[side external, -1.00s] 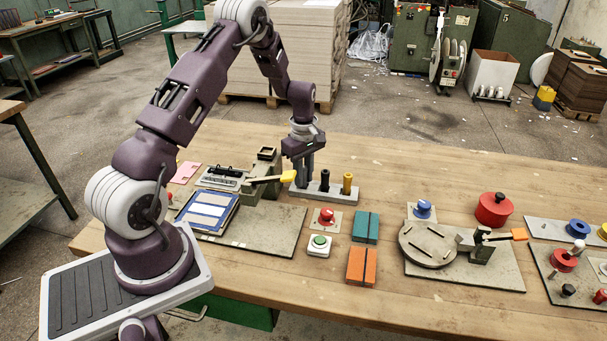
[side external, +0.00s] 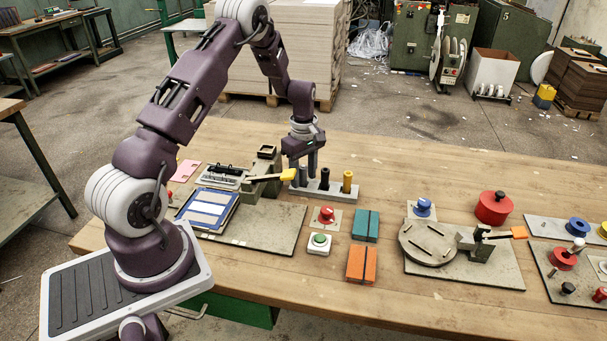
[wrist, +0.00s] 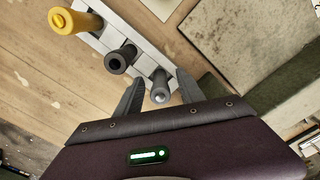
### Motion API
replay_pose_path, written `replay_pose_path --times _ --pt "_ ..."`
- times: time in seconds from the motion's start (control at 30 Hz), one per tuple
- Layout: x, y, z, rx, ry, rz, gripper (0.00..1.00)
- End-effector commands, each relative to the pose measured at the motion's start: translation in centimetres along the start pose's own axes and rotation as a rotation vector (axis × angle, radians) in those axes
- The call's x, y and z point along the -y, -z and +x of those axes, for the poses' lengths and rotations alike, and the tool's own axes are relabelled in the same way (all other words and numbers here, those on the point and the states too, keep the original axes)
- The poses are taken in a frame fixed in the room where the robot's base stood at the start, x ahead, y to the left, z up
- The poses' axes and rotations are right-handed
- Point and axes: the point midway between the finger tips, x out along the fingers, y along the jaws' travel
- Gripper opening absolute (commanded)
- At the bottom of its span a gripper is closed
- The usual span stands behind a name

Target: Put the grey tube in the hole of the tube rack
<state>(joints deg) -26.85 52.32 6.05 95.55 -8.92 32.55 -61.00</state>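The grey tube (side external: 303,177) stands upright at the left end of the pale grey tube rack (side external: 330,193); it also shows in the wrist view (wrist: 160,93). A black tube (side external: 325,178) and a yellow tube (side external: 347,181) stand to its right in the same rack. My gripper (side external: 303,171) is right above the grey tube, pointing down. In the wrist view its two fingers (wrist: 159,76) are spread, one on each side of the grey tube, with gaps between. The tube's lower end and its hole are hidden.
A green-grey fixture with a yellow-tipped lever (side external: 287,175) stands close to the left of the rack. A red button (side external: 326,215), teal block (side external: 366,226) and orange block (side external: 362,263) lie in front.

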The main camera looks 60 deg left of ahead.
Motion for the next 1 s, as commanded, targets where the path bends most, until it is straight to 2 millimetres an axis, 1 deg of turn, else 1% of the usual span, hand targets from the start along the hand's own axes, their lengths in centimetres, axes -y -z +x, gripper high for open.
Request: replay_pose_path --times 0.27,0.37,0.5,0.63,0.73,0.97,1.0 --pt "0.0 0.0 -0.1 0.0 0.0 0.0 0.47" --pt "-0.1 0.1 -1.4 -0.002 -0.004 0.0 0.47" --pt "-0.1 0.1 -4.4 -0.002 -0.004 0.0 0.47" --pt "0.0 0.0 -6.4 -0.001 -0.002 0.0 0.47" --pt "0.0 0.0 -7.1 -0.001 -0.001 0.0 0.47" --pt "0.0 0.0 -7.2 0.0 -0.001 0.002 0.47" --pt "0.0 -0.3 -7.7 0.0 -0.006 0.015 0.47"
